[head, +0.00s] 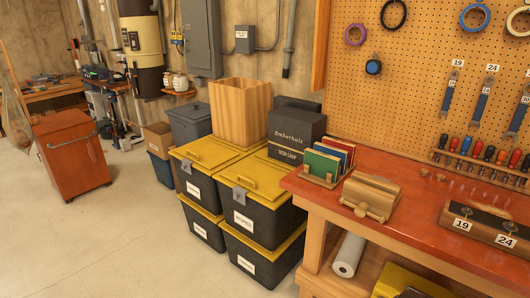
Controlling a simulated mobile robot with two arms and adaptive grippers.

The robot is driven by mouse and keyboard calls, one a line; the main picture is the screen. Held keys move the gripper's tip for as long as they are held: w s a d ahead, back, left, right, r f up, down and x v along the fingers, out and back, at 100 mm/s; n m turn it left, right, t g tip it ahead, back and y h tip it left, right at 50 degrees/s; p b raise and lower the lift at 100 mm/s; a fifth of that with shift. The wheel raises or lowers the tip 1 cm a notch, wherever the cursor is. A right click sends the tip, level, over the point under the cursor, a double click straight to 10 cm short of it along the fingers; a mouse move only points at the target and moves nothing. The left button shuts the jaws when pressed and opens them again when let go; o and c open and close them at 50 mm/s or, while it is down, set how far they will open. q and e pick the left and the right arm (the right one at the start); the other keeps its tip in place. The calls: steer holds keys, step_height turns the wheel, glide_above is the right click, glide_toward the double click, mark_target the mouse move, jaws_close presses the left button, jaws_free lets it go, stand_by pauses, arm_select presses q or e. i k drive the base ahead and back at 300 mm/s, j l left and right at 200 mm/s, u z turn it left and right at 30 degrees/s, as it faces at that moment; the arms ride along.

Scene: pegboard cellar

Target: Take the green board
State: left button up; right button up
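The green board (321,166) stands in a small wooden rack (318,180) at the left end of the red-topped workbench (420,222). It is the nearest of several upright boards. Behind it stand a blue board (329,153) and a red board (339,146), each partly hidden by the one in front. Neither of my grippers shows in the head view.
A wooden vise-like block (370,194) sits right of the rack. A long dark-and-wood block (485,226) lies further right. Black bins with yellow lids (262,183) are stacked left of the bench. The concrete floor (110,235) at left is clear.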

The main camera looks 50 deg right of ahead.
mark_target(320, 163)
steer(key=z, duration=1.9)
steer(key=i+j+z, duration=0.1)
steer(key=i+j, duration=0.35)
steer(key=i+j+z, duration=0.15)
steer(key=i+j, duration=0.25)
steer(key=j, duration=0.15)
